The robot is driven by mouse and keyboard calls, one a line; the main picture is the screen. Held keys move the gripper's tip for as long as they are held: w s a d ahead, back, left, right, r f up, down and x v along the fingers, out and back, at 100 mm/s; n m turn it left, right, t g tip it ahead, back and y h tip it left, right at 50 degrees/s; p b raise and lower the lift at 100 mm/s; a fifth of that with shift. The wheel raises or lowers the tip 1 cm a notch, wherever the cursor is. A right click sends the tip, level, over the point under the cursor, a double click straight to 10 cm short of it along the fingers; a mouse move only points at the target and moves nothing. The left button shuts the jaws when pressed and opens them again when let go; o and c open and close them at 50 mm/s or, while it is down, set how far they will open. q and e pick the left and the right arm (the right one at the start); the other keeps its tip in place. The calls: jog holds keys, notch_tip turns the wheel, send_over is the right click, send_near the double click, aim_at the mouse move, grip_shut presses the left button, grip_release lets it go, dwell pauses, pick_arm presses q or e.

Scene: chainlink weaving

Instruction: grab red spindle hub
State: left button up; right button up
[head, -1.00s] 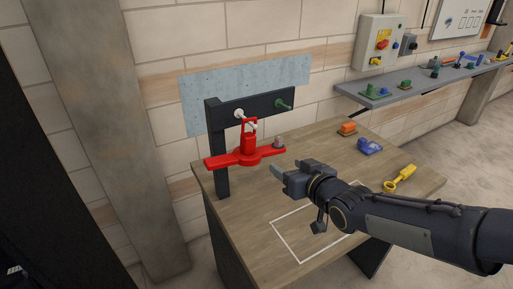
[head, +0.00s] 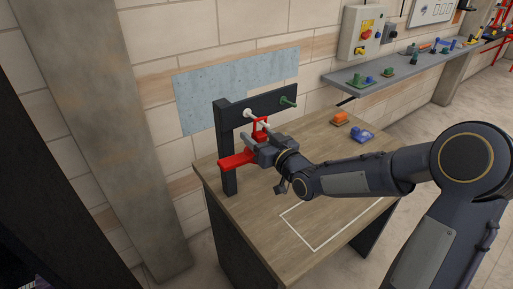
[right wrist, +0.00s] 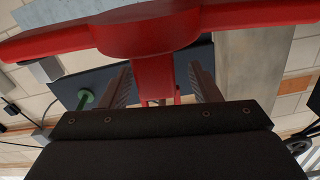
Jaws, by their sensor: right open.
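The red spindle hub (head: 237,160) hangs at the dark frame on the table, near the white peg (head: 247,112). Its left arm and upper loop show in the head view; its middle is hidden behind my right gripper (head: 262,150). In the right wrist view the red hub (right wrist: 150,35) spans the top of the picture, with its red stem running down between the two ridged fingers of my right gripper (right wrist: 160,88). The fingers are apart, one on each side of the stem, with gaps visible. My left gripper is not in view.
The dark frame (head: 226,178) stands at the table's back left, with a green peg (head: 288,101). Orange (head: 339,118) and blue (head: 362,135) parts lie at the table's back right. The white-outlined area (head: 315,246) is clear. A grey wall shelf (head: 400,72) holds several parts.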

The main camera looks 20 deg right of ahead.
jog(key=c, duration=1.1)
jog(key=shift+r, duration=0.1)
